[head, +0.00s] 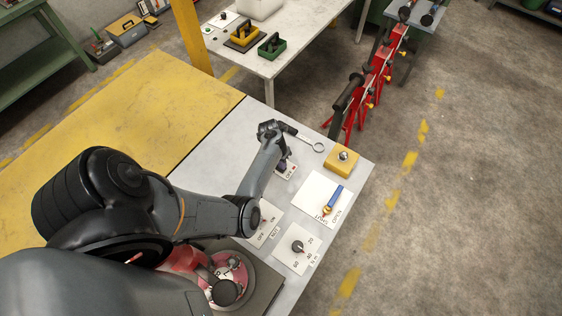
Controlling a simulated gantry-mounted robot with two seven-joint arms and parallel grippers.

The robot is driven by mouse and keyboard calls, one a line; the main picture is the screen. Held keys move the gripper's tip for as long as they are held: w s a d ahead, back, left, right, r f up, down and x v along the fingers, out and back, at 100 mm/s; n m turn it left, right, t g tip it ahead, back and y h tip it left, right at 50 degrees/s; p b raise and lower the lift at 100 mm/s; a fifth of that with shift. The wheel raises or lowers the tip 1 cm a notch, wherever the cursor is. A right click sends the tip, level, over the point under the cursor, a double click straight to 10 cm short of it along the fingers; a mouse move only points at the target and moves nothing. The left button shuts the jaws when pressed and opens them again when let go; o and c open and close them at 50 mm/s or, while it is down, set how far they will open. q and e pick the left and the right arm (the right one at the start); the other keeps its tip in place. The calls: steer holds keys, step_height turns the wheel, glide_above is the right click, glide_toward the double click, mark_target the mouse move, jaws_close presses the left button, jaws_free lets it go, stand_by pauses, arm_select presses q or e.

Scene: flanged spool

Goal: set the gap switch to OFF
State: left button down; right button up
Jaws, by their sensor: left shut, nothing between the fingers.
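My left gripper (282,168) is over this plate, pointing down, shut and empty. It hides most of the plate and any lever there, so I cannot tell the switch's position or whether I touch it. A second white plate (258,237) also has an OFF label and a small red pointer, and my arm covers part of it. The word GAP is not legible on either plate. My right gripper is not in view.
A plate with a blue-handled valve (334,197) and a dial plate (290,261) are to the right. A yellow block (341,163) with a metal knob and a ring spanner (311,142) are close to the gripper. A red flanged piece (232,270) is below my arm.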

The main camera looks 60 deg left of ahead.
arm_select(q)
steer(key=shift+s+a, duration=0.15)
steer(key=shift+a, duration=0.05)
steer(key=shift+s+a, duration=0.3)
steer(key=shift+a, duration=0.25)
steer(key=shift+r+p, duration=0.2)
steer(key=shift+p, duration=0.1)
steer(key=p+v, duration=0.4)
steer(key=shift+w+d+r+p, duration=0.2)
steer(key=shift+d+r+p, duration=0.1)
steer(key=shift+p, duration=0.1)
steer(key=w+p+v, duration=0.1)
steer(key=v, duration=0.8)
steer(key=shift+s+d+r, duration=0.2)
steer(key=shift+s+d, duration=0.1)
